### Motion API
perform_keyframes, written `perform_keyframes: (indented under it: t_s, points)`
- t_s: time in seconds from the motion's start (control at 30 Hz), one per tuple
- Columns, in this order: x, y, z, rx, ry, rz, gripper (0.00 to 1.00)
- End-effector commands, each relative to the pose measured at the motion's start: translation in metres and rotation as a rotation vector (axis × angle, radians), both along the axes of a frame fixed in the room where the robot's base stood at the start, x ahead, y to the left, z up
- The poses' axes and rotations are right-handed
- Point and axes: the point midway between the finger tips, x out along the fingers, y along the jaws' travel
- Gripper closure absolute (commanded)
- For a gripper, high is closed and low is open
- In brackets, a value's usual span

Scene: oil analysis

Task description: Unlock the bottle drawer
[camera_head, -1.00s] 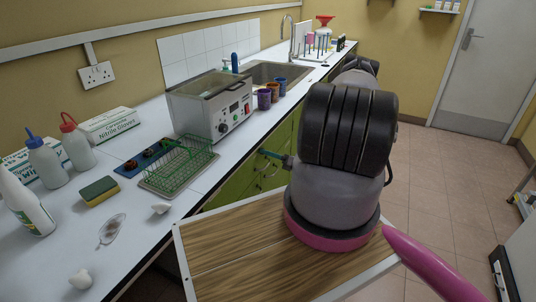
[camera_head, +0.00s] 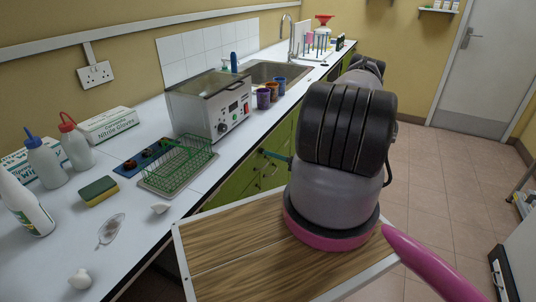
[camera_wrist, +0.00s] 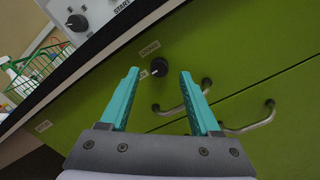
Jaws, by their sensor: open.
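My gripper (camera_wrist: 159,73) is open and empty in the wrist view, with its two teal fingers pointing at a green drawer front (camera_wrist: 225,60). A round black knob (camera_wrist: 159,67) shows between the fingertips; I cannot tell whether they touch it. A small label (camera_wrist: 149,48) sits just above the knob, too small to read surely. A curved metal handle (camera_wrist: 166,110) is partly hidden behind the right finger. In the head view, my gripper (camera_head: 275,156) is at the green cabinet under the counter, mostly hidden by my arm.
A second handle (camera_wrist: 252,122) is on the drawer front to the right. The white counter (camera_head: 140,210) overhangs the drawers and carries a water bath (camera_head: 210,105), a green wire rack (camera_head: 178,165) and bottles. Open tiled floor (camera_head: 450,170) lies to the right.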

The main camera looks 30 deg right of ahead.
Motion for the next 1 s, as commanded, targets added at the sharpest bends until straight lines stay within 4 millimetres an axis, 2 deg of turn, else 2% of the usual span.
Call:
perform_keyframes:
  t_s: [0.2,0.4,0.57,1.0]
  points:
    - [-0.036,-0.029,-0.003,0.0,0.001,-0.004,0.36]
    - [-0.058,-0.046,-0.005,0.0,0.0,-0.002,0.36]
    - [-0.064,-0.05,-0.006,0.0,0.0,-0.001,0.36]
    - [-0.064,-0.05,-0.006,0.001,0.001,0.0,0.36]
